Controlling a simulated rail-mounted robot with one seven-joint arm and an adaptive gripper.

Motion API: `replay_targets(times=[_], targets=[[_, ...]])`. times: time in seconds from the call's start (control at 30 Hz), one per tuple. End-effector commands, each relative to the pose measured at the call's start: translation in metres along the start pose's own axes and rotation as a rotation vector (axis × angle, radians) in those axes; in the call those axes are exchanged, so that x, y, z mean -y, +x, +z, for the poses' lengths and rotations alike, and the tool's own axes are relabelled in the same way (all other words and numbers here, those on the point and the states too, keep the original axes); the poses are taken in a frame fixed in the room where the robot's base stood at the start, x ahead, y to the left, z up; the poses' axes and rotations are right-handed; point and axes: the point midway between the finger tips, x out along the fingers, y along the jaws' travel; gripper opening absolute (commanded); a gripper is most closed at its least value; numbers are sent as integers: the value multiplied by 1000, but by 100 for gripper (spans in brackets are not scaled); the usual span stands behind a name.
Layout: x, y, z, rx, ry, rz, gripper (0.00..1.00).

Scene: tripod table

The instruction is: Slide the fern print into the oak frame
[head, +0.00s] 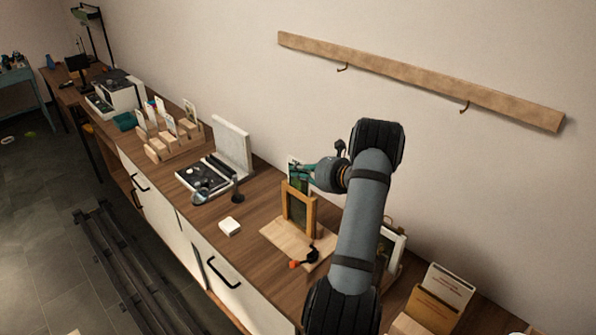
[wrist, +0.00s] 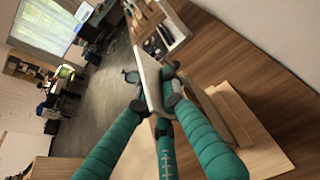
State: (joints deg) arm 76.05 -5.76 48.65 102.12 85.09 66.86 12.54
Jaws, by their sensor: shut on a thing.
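The oak frame (head: 312,208) stands upright on a light wood board (head: 270,236) on the counter. My gripper (head: 306,172) is just above and behind the frame's top, its teal fingers shut on the fern print (head: 295,174). The print is a pale card with green on it, held upright, its upper part showing above the frame. The frame's opening looks dark green; I cannot tell whether that is the print or the backing. In the wrist view the print (wrist: 151,78) shows nearly edge-on between the fingers (wrist: 158,100), beside the pale wood of the frame (wrist: 218,112).
A small black and orange tool (head: 306,257) lies at the board's front. A white block (head: 229,227) lies to the left, beyond it a black tray (head: 211,178) and a wooden card rack (head: 172,141). A card box (head: 437,305) stands at right. A hook rail (head: 415,78) hangs on the wall.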

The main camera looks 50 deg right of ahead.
Motion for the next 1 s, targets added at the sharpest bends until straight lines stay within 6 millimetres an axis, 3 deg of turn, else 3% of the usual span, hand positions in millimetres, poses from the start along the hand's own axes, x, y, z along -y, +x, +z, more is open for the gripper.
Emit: replay_targets(times=[1.0], targets=[[-3,22,-60,-11,5,8,0]])
